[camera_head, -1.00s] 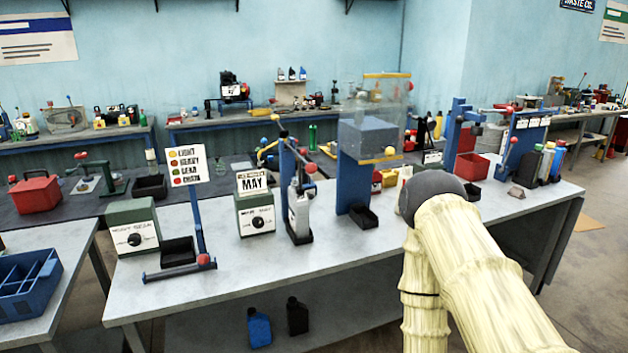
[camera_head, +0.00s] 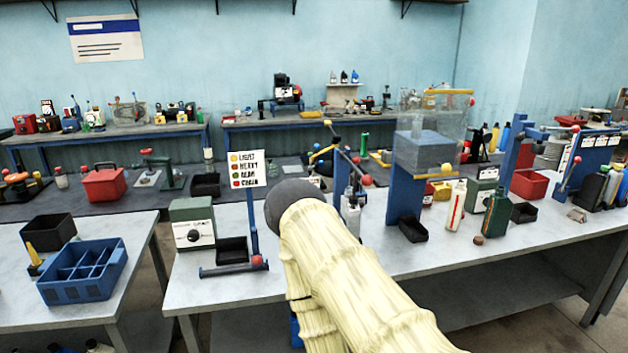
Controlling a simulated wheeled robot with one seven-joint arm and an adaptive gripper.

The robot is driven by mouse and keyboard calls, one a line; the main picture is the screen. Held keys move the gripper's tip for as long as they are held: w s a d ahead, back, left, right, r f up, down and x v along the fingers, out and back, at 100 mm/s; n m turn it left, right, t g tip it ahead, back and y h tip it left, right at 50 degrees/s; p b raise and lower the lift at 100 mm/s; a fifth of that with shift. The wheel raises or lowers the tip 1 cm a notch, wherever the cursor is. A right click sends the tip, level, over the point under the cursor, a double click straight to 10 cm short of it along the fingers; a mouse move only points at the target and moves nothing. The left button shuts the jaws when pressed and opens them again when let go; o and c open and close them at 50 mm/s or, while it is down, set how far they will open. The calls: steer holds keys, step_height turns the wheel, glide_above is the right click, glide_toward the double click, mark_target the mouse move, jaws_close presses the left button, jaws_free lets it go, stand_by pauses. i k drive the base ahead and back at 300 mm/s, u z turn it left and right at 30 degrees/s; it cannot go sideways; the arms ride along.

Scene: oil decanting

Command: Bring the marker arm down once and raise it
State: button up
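I cannot tell for sure which lever is the marker arm. A sign post (camera_head: 254,225) with a colour-dot card (camera_head: 249,169) stands on the near bench. At its foot lies a dark bar (camera_head: 228,269) with a red knob (camera_head: 258,260). Right of it, behind my arm, a blue upright (camera_head: 341,168) carries a lever with a red ball (camera_head: 367,180), over a grey bottle (camera_head: 351,214) partly hidden by my arm. My pale arm crosses the front of the view. My gripper is not in view.
A grey-green box with a dial (camera_head: 192,224) and a black tray (camera_head: 232,247) stand left of the post. A clear tank (camera_head: 432,128) on a blue stand (camera_head: 404,195) is to the right, with a green bottle (camera_head: 494,214). A blue crate (camera_head: 84,275) sits on the left bench.

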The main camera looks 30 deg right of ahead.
mark_target(366, 181)
steer(key=u, duration=0.05)
steer(key=i, duration=1.15)
steer(key=z, duration=1.75)
